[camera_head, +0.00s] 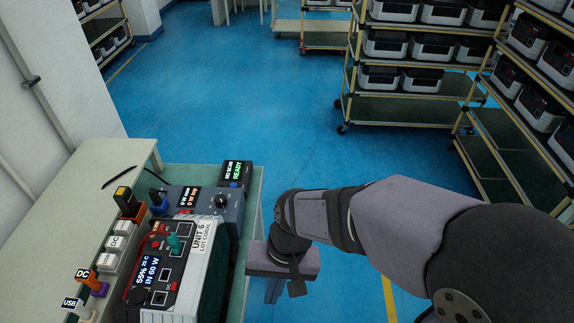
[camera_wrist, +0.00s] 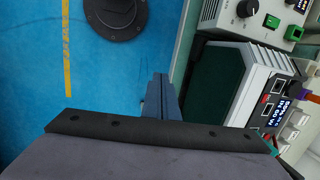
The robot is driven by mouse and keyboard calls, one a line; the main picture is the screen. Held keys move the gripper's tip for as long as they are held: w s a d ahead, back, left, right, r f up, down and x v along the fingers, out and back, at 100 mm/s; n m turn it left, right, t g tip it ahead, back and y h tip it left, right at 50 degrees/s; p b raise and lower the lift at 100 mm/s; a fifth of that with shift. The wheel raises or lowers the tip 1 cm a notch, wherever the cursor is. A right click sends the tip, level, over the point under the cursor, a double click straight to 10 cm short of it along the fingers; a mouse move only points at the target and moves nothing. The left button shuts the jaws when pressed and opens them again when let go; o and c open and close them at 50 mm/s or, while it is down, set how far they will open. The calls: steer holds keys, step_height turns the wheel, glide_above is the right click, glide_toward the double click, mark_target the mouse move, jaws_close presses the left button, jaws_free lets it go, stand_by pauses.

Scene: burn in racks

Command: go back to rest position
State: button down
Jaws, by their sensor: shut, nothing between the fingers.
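My gripper (camera_head: 275,290) hangs past the right edge of the workbench, over the blue floor, with its fingers pointing down. The wrist view shows its fingers (camera_wrist: 160,95) together, with nothing between them. My arm reaches in from the lower right. The power unit labelled UNIT 6 (camera_head: 205,238) stands on the bench to the left of my gripper, apart from it. Its display reads 55% and IN 60 W. The unit also shows at the right of the wrist view (camera_wrist: 255,88).
A grey-blue meter box with a knob (camera_head: 205,203) and a small READY display (camera_head: 236,172) stand behind the unit. Colored plugs (camera_head: 128,203) line the bench's left side. Wheeled racks of units (camera_head: 400,108) stand at the back right. Open blue floor (camera_head: 235,90) lies beyond the bench.

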steer(key=w+d+r+h+p, duration=0.1)
steer(key=d, duration=0.8)
steer(key=w+d+r+t+h+p, duration=0.1)
steer(key=d, duration=0.9)
steer(key=shift+d+r+m+p, duration=0.15)
steer(key=shift+d+m+p, duration=0.05)
steer(key=shift+m+p, duration=0.15)
